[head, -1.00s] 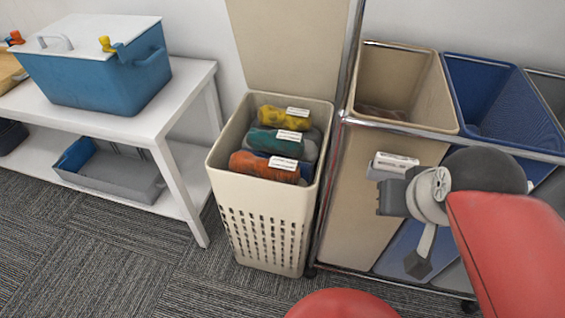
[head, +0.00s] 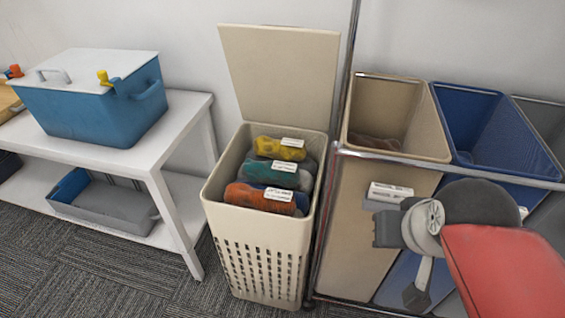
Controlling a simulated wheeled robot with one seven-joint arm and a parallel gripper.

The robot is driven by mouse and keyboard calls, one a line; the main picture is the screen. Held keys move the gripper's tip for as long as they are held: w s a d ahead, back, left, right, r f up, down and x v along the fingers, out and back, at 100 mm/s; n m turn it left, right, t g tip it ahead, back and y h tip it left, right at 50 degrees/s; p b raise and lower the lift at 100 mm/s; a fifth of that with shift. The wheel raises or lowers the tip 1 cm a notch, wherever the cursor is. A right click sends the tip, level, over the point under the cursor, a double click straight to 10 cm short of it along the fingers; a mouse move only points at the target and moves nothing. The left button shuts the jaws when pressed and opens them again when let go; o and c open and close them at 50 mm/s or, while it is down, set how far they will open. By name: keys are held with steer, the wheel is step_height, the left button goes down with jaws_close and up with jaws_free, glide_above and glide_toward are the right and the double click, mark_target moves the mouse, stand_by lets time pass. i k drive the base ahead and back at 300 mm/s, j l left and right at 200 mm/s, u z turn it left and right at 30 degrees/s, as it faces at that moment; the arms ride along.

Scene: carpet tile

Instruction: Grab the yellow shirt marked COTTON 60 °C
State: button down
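A rolled yellow shirt (head: 279,148) lies at the back of the open beige laundry basket (head: 258,228) in the head view. A white label sits on it, but its print is too small to read. A teal rolled garment (head: 262,174) and an orange one (head: 252,196) lie in front of it, each with a white label. Darker cloth shows beside and between them. My gripper (head: 388,212) is to the right of the basket, in front of the beige sorter bin, apart from the clothes. Its fingers cannot be made out clearly.
The basket's lid (head: 282,82) stands upright behind it. A chrome-framed sorter with a beige bin (head: 388,112) and a blue bin (head: 490,120) stands close on the right. A white bench (head: 160,150) with a blue box (head: 95,105) is on the left; a grey tray (head: 105,208) sits below.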

mark_target(288, 149)
steer(key=i+j+z, duration=0.1)
steer(key=j, duration=0.7)
steer(key=i+j+z, duration=0.1)
steer(key=j, duration=0.75)
steer(key=i+j+z, duration=0.15)
steer(key=j, duration=0.7)
